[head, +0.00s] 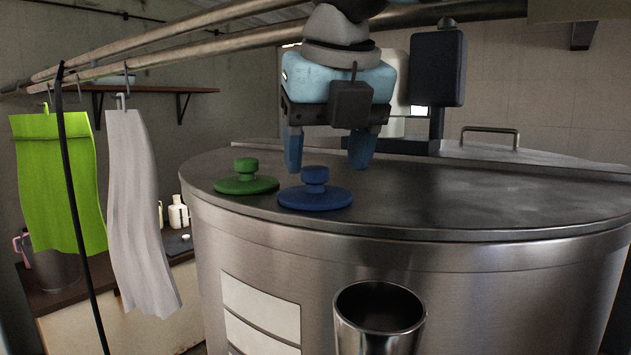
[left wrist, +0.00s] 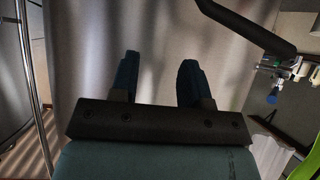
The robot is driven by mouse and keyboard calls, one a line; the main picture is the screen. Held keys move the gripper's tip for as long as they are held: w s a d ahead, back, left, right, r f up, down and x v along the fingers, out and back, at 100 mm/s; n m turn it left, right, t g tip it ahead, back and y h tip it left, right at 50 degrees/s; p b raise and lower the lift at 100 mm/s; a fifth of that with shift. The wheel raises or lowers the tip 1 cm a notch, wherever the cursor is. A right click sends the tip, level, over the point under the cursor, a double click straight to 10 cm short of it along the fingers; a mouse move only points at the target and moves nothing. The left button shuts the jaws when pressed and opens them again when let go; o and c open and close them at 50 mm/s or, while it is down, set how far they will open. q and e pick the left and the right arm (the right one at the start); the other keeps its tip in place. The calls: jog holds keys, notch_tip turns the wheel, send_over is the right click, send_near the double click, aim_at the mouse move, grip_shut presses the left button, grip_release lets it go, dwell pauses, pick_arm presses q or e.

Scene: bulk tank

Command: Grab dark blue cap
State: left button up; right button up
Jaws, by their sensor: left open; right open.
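The dark blue cap (head: 315,197), a flat disc with a round knob, lies on the steel tank lid (head: 450,200) near its front edge. A matching green cap (head: 246,182) lies just to its left. My right gripper (head: 328,166) hangs over the lid with its blue fingers pointing down, open and empty. Its fingers appear just behind the blue cap's knob, one on either side of it in the picture; contact cannot be made out. My left gripper (left wrist: 157,80) shows in the left wrist view, open with nothing between its fingers. It is outside the head view.
An open steel cylinder (head: 380,310) stands in front of the tank. A green cloth (head: 60,180) and a grey cloth (head: 140,210) hang at the left from a pipe rail. A lid handle (head: 490,130) rises at the back right. The lid's right side is clear.

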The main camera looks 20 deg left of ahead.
aim_at(315, 167)
jog(key=shift+w+a+r+p, duration=0.2)
jog(key=shift+w+a+p, duration=0.6)
jog(key=shift+w, duration=0.3)
jog(key=w+f, duration=0.1)
jog(key=w+a+f, duration=0.1)
jog(key=f, duration=0.1)
jog(key=shift+a+f+p, duration=0.15)
jog(key=shift+p, duration=0.15)
jog(key=shift+s, duration=0.15)
jog(key=shift+c, duration=0.6)
jog(key=c, duration=0.9)
